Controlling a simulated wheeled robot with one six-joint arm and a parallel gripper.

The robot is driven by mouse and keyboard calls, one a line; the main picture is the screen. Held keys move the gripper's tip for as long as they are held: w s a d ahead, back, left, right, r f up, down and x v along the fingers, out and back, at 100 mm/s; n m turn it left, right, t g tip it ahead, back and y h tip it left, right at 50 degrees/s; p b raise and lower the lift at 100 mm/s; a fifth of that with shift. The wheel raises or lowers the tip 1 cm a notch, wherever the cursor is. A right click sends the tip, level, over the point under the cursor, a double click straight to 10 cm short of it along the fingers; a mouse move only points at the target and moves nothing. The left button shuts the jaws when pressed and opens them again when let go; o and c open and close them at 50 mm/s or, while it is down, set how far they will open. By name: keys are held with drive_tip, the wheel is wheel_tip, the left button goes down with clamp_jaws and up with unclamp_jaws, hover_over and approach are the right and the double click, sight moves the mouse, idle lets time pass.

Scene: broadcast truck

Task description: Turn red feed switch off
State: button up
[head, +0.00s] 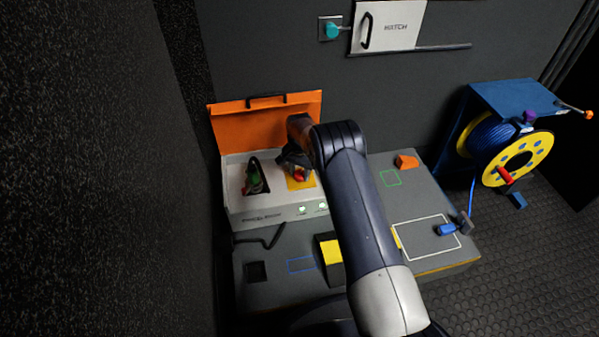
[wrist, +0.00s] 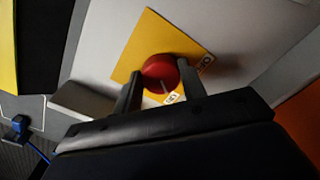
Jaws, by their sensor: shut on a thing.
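The red feed switch (wrist: 160,73) is a round red knob on a yellow plate (wrist: 150,35) with small white labels beside it. In the wrist view my gripper (wrist: 160,82) has one finger on each side of the knob and is shut on it. A pale line on the knob points toward the lower label, whose lettering is too small to read surely. In the head view the red switch (head: 299,174) shows on the right of the white panel, partly hidden by my gripper (head: 297,166).
An orange block (head: 406,161), a blue plug (head: 447,229) and a cable reel (head: 518,158) stand to the right.

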sight(301, 174)
drive_tip(key=n, duration=0.4)
drive_tip(key=shift+d+b, duration=0.1)
drive_tip(key=shift+b, duration=0.3)
drive_tip(key=n, duration=0.3)
drive_tip(key=shift+n, duration=0.3)
drive_tip(key=n, duration=0.4)
drive_tip(key=shift+d+b, duration=0.1)
drive_tip(key=shift+b, duration=0.2)
drive_tip(key=shift+n, duration=1.7)
drive_tip(key=shift+w+n, duration=0.1)
drive_tip(key=shift+n, duration=0.2)
drive_tip(key=o, duration=1)
wheel_tip(301, 174, up, 11)
drive_tip(key=p, duration=0.4)
